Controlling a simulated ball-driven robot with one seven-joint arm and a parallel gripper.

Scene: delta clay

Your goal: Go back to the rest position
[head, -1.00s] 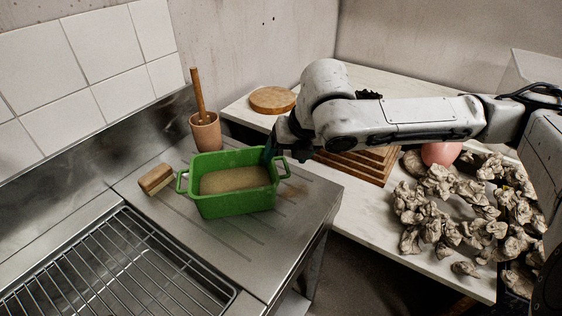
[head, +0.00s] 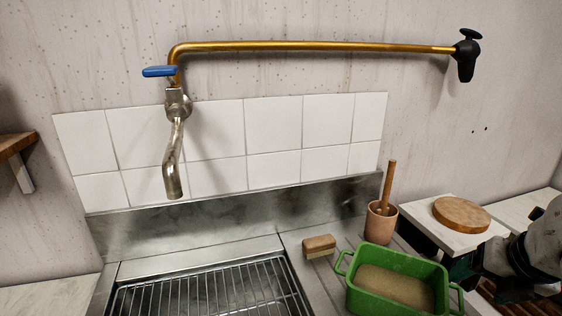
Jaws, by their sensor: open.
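My gripper (head: 461,270) is at the lower right of the head view, just beyond the right end of the green tub (head: 398,308). Only dark parts of it show, and the tub hides some of them. It is open, and I see nothing held in it. Whether it touches the tub I cannot tell.
The tub, holding a sandy brown filling, stands on the steel drainboard. A brush (head: 319,247) and a clay pot (head: 380,224) with a wooden stick stand near it. A round wooden board (head: 461,214) lies on a white surface behind my gripper. A tap (head: 174,160) hangs left over a rack (head: 215,292).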

